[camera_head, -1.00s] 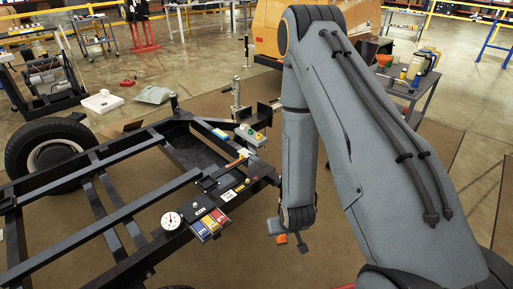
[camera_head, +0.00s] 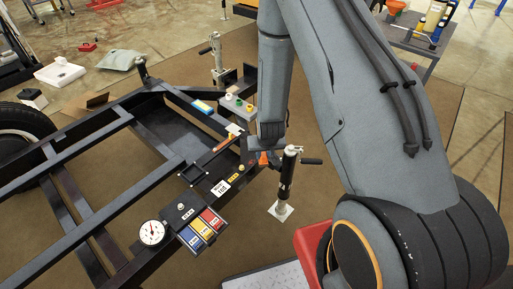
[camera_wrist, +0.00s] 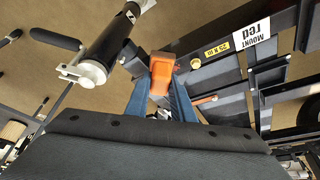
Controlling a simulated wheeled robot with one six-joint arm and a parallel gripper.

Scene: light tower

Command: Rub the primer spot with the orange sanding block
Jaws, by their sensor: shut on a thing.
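The orange sanding block (camera_wrist: 161,72) is held between the blue fingers of my gripper (camera_wrist: 160,88) in the wrist view. The block also shows as a small orange patch (camera_head: 264,160) at the end of my arm in the head view. It is by the right corner of the black frame (camera_head: 217,172), close to the frame's end rail; I cannot tell whether it touches. I cannot make out a primer spot in either view; my gripper and the block hide part of the rail.
A jack stand (camera_head: 287,180) with a side handle stands just right of the block. A red-handled tool (camera_head: 226,142) lies close by.

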